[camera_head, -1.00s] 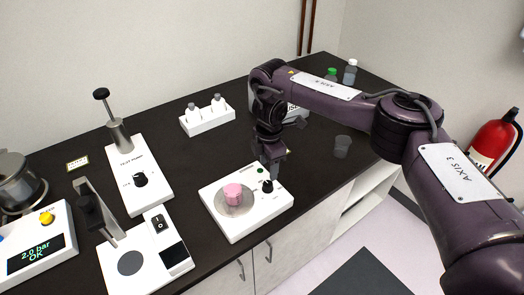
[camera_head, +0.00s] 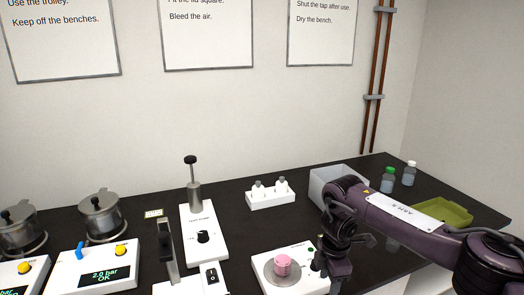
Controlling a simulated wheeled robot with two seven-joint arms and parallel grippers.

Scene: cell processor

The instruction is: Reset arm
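My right arm comes in from the right edge, and its gripper (camera_head: 340,272) points down at the right side of a white device with a round grey plate. The fingertips are small and dark here, so I cannot tell whether they are open or shut. A pink round piece (camera_head: 283,264) sits on the plate of the white device (camera_head: 266,287), just left of the gripper. A dark knob on that device is partly hidden beside the gripper. My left gripper is not in view.
A white rack with two bottles (camera_head: 272,202), a test pump (camera_head: 199,230), lidded metal pots (camera_head: 103,215) and a pressure display unit (camera_head: 105,272) stand on the dark bench. A grey bin (camera_head: 328,184), green tray (camera_head: 446,211) and two bottles (camera_head: 388,180) are behind my arm.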

